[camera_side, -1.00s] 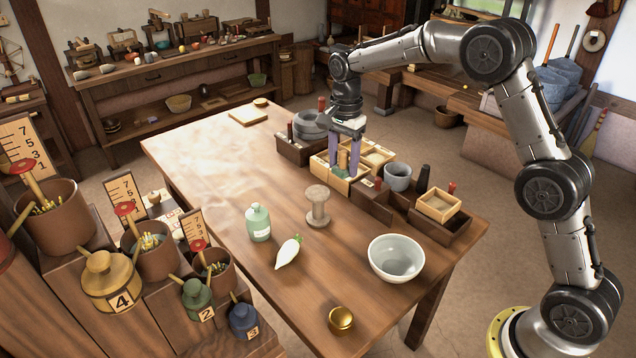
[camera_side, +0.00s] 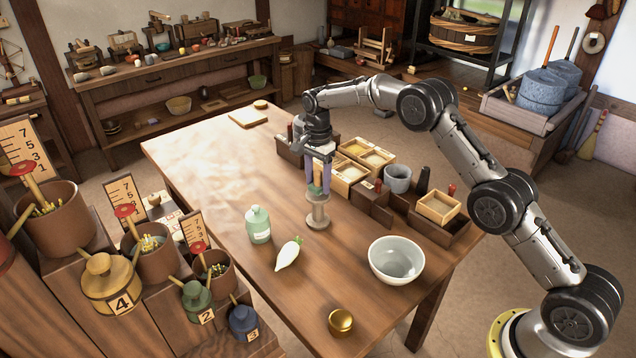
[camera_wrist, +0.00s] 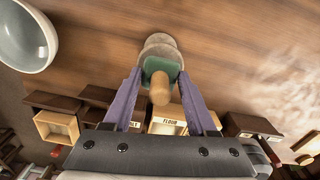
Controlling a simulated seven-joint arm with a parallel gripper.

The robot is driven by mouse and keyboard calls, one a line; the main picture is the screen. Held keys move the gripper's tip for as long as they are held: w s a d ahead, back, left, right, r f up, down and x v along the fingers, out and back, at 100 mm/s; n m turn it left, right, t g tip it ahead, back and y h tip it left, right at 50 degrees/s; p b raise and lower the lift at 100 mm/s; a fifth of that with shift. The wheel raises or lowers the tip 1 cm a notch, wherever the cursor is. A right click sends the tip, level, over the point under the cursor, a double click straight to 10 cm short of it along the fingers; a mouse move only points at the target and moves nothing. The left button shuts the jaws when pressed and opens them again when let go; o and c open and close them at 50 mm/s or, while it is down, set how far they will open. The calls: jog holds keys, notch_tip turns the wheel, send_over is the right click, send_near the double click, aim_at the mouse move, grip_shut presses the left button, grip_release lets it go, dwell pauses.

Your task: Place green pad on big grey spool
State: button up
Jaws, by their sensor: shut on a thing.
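The big grey spool (camera_side: 318,214) stands upright on the table, in front of the row of boxes. Its pale round end also shows in the wrist view (camera_wrist: 160,42). My gripper (camera_side: 318,187) points down right over the spool, its purple fingers shut on the green pad (camera_wrist: 152,66). The pad has a wooden peg-like handle (camera_wrist: 160,90). In the side view the pad is partly hidden between the fingers. It is at the spool's top; I cannot tell whether they touch.
Wooden boxes (camera_side: 350,172) and a grey cup (camera_side: 397,178) stand behind and right of the spool. The table's left part is clear.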

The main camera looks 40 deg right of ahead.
jog(key=shift+f, duration=0.45)
jog(key=shift+f, duration=0.15)
jog(key=o, duration=1.3)
jog(key=shift+o, duration=0.2)
